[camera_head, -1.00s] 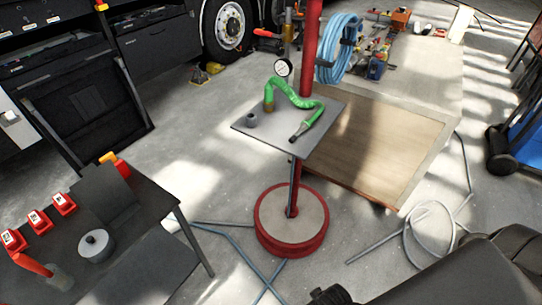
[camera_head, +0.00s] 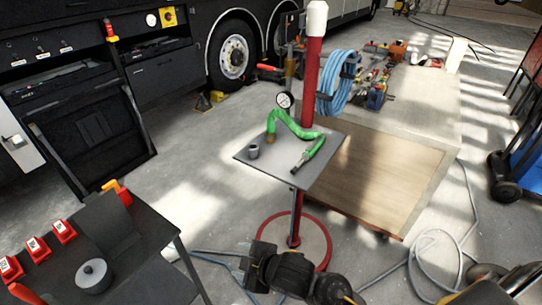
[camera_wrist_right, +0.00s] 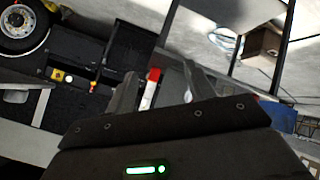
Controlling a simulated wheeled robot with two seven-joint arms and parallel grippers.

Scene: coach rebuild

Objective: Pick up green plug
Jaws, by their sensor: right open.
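A green curly hose (camera_head: 290,122) lies on the grey plate (camera_head: 330,172) of the red stand in the head view. It has a brass-coloured end at the left and a dark end at the front. No separate green plug can be made out. My right gripper (camera_head: 243,272) is low in front of the stand, below the plate and apart from the hose. Its two fingers stand apart with nothing held in the wrist view (camera_wrist_right: 160,70). My left gripper is not in view.
A dark table (camera_head: 135,262) with red boxes is at lower left. A wooden board (camera_head: 385,175) lies to the right.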

